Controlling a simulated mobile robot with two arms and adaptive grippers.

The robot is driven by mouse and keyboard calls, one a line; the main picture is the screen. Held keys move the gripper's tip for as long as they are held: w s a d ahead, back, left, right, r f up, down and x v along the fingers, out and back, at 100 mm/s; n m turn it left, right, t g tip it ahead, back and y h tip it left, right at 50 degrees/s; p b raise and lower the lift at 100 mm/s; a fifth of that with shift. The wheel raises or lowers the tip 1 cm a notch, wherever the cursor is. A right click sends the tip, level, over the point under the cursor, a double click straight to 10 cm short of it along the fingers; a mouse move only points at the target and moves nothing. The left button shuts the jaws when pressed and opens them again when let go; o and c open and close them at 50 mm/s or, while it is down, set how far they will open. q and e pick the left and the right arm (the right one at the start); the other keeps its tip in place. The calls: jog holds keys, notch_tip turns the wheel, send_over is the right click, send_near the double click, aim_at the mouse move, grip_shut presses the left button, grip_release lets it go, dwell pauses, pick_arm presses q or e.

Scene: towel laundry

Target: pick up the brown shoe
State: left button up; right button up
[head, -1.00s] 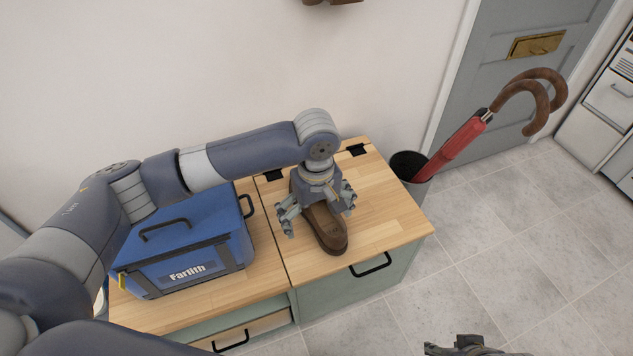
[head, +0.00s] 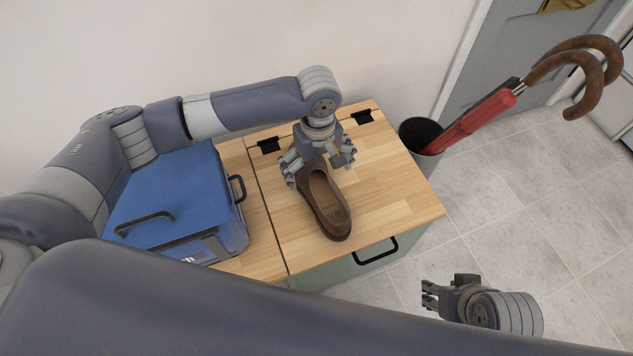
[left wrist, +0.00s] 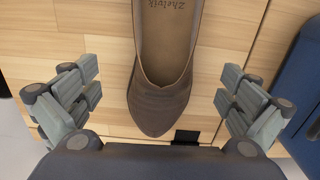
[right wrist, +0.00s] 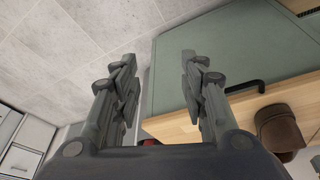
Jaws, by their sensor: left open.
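The brown shoe (head: 326,205) lies on the wooden top of the cabinet (head: 390,190), with its opening facing up. In the left wrist view the shoe (left wrist: 160,100) runs between the fingers, its pointed toe toward my palm. My left gripper (head: 317,168) is open above the toe end, one finger on each side, with gaps between fingers and shoe. My right gripper (head: 432,297) is low at the right, away from the shoe. In the right wrist view its fingers (right wrist: 158,65) are apart and empty. Part of the shoe (right wrist: 279,130) shows there at the right edge.
A blue box (head: 175,200) with black handles stands left of the shoe on the wooden top. A dark bin (head: 422,135) with a red umbrella (head: 480,115) stands right of the cabinet. A black handle (head: 376,250) is on the cabinet front. The tiled floor (head: 520,230) is clear.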

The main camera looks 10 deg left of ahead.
aim_at(316, 181)
pick_arm(q)
jog(key=f+b, duration=0.1)
jog(key=f, duration=0.1)
jog(key=f+b, duration=0.1)
jog(key=f, duration=0.1)
jog(key=shift+a+f, duration=0.2)
jog(key=shift+f, duration=0.2)
pick_arm(e)
jog(key=w+a+r+t, duration=0.1)
jog(key=w+r+t, duration=0.1)
jog(key=w, duration=0.3)
jog(key=w+a+r+t+y, duration=0.1)
jog(key=w+a+r+t, duration=0.1)
jog(key=w, duration=0.3)
jog(key=shift+w+a+t, duration=0.2)
jog(key=shift+w+t, duration=0.05)
jog(key=shift+t, duration=0.55)
jog(key=shift+r, duration=0.1)
pick_arm(q)
jog(key=c, duration=1.6)
